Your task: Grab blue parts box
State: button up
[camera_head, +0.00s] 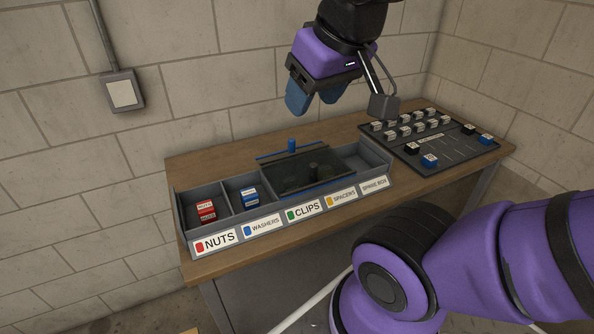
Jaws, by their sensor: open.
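A blue and white parts box (250,197) sits in the WASHERS compartment of the grey divided tray (233,221). Two more small blue and white boxes are on the dark board at the right, one near its front edge (429,160) and one at its right end (486,139). My gripper (316,98) is open and empty, its blue fingers pointing down. It hangs above the table, higher than the tray and apart from all the boxes.
Red boxes (207,210) sit in the NUTS compartment. The dark board also holds several white and black blocks. A wall box (122,92) is at the left.

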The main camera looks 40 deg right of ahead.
aim_at(250, 198)
jog(key=i+j+z, duration=0.1)
jog(key=z, duration=0.4)
jog(key=j+z, duration=0.35)
jog(key=z, duration=0.15)
jog(key=i, duration=0.05)
